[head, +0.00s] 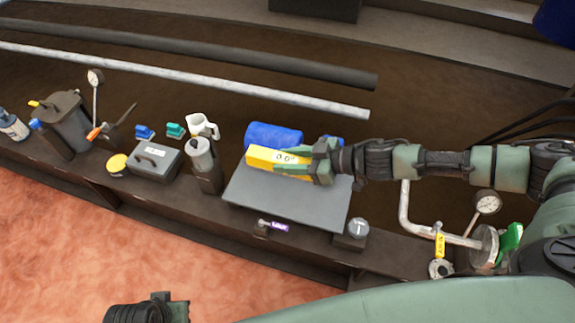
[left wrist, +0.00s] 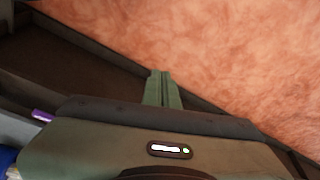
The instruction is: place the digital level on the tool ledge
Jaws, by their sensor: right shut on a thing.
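The digital level (head: 262,158) is a yellow bar with a pale display reading about 0.0°. My right gripper (head: 318,163) is shut on its right end. The level is over the back part of a grey flat plate (head: 285,205), in front of a blue roll (head: 273,136); I cannot tell whether it touches the plate. The tool ledge (head: 205,203) appears to be the long dark shelf that bears the plate and the tools. My left gripper (left wrist: 163,88) shows in the left wrist view with its fingers together and nothing between them, above the reddish floor.
Left of the plate stand a grey cylinder (head: 201,158), a white jug (head: 203,126), a grey box (head: 153,161) and a dark canister (head: 68,120). A round knob (head: 358,228) and a purple-marked item (head: 278,226) are near the plate's front. A bent pipe (head: 440,228) is at right.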

